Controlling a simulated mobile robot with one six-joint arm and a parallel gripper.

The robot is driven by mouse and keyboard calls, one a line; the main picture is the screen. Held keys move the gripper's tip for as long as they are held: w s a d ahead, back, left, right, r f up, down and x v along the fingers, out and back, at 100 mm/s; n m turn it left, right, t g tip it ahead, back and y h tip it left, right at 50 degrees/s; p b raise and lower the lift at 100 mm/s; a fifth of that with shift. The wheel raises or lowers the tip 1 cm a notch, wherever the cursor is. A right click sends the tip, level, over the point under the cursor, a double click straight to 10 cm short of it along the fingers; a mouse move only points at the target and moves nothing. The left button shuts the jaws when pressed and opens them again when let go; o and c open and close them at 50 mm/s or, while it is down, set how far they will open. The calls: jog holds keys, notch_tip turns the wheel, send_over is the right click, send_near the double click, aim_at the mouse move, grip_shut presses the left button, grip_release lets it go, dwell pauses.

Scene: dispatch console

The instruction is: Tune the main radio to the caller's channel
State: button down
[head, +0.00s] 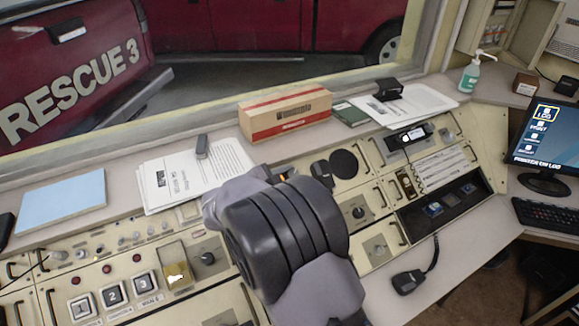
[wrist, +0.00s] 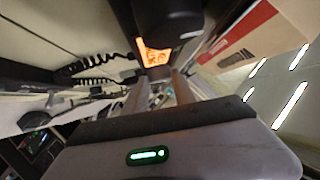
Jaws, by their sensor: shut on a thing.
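The main radio is mostly hidden behind my arm in the head view, where only a sliver of its orange display (head: 284,177) shows. In the wrist view its lit orange display (wrist: 154,54) is just beyond my fingers, its characters too small to read surely. My gripper (wrist: 160,88) is at the radio's face, its fingers shut on what seems to be the radio's tuning knob. The knob itself is hidden between the fingers. In the head view my fingers are hidden behind my wrist.
A cardboard box (head: 286,112) stands behind on the ledge, with papers (head: 195,175) to its left. Numbered buttons (head: 114,294) are at front left. A monitor (head: 546,140) stands at right.

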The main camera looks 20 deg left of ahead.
jog(key=shift+w+a+r+m+g+h+p, duration=0.15)
jog(key=shift+m+g+h+p, duration=0.3)
jog(key=shift+p, duration=0.45)
jog(key=shift+m, duration=0.25)
jog(key=c, duration=1)
grip_release()
jog(key=shift+c, duration=0.2)
jog(key=p+v, duration=0.5)
jog(key=v, duration=1.2)
jog(key=shift+r, duration=0.1)
